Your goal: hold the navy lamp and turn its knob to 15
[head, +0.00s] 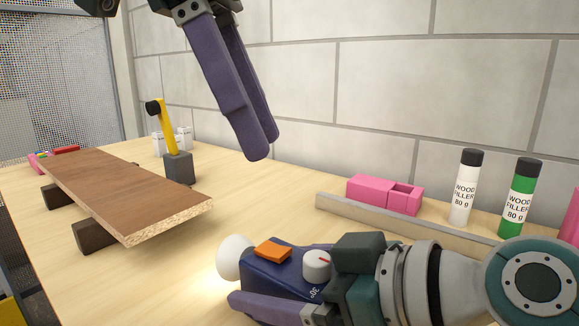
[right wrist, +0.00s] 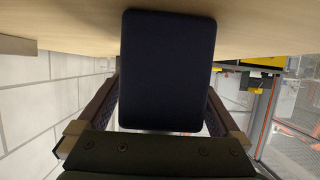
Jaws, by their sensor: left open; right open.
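The navy lamp (head: 275,272) is at the front middle of the head view, with a white lens end at left, lit, and an orange block on top. Its white knob (head: 316,266) has a red mark; a number, seemingly 30, is printed beside it, and 15 cannot be made out. My right gripper (head: 268,276) is open, with its fingers on either side of the lamp. In the right wrist view the lamp's dark end (right wrist: 167,70) sits between the fingers, with gaps visible lower down. My left gripper (head: 261,148) is open and empty, high above the table.
A brown board (head: 125,190) lies on dark blocks at left, beside a yellow-armed item with a grey base (head: 177,168). A pale strip (head: 390,220), a pink box (head: 372,192) and two filler tubes (head: 465,190) stand at right near the wall.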

